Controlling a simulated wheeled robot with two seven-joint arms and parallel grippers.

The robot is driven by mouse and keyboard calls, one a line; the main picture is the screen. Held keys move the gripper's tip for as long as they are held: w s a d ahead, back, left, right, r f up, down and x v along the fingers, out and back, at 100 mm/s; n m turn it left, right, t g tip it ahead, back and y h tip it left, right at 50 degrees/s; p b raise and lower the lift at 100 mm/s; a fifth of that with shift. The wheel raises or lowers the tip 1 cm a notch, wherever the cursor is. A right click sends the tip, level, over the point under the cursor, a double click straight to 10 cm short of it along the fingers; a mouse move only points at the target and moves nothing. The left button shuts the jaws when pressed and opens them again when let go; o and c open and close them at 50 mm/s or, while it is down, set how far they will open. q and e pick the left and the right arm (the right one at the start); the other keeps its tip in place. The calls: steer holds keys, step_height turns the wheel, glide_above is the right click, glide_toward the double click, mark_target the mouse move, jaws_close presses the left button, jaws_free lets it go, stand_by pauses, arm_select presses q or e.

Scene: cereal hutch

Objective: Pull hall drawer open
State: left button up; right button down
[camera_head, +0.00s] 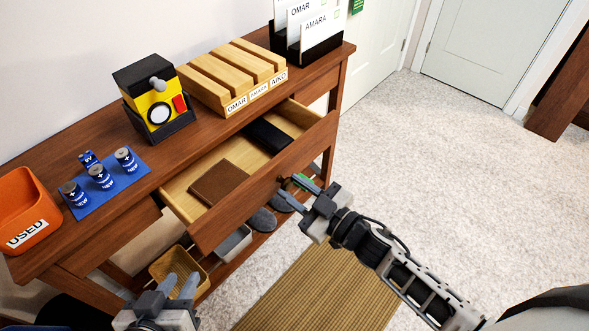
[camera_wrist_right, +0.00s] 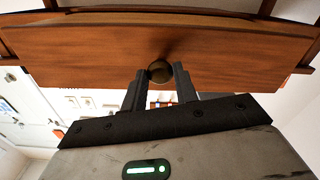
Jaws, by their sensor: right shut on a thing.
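The hall drawer (camera_head: 262,185) stands pulled out from the brown wooden hall table (camera_head: 190,150). Inside it lie a brown flat item (camera_head: 218,183) and a black item (camera_head: 268,135). My right gripper (camera_head: 291,187) is at the drawer front, shut on its round knob. In the right wrist view the brass-coloured knob (camera_wrist_right: 160,71) sits between the two fingertips against the drawer front (camera_wrist_right: 230,62). My left gripper (camera_head: 180,284) is low at the bottom, in front of the table, its two fingers apart and nothing seen between them.
On the table top are an orange bin (camera_head: 25,205), several batteries on a blue mat (camera_head: 108,190), a yellow-black device (camera_head: 158,98), a wooden slotted rack (camera_head: 215,88) and a card holder (camera_head: 290,50). Baskets (camera_head: 172,262) sit below. A woven mat (camera_head: 320,290) lies on open floor.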

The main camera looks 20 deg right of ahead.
steer(key=shift+v, duration=1.25)
steer(key=c, duration=1.1)
jaws_free()
steer(key=v, duration=1.5)
steer(key=shift+s+d, duration=0.25)
steer(key=shift+s, duration=0.05)
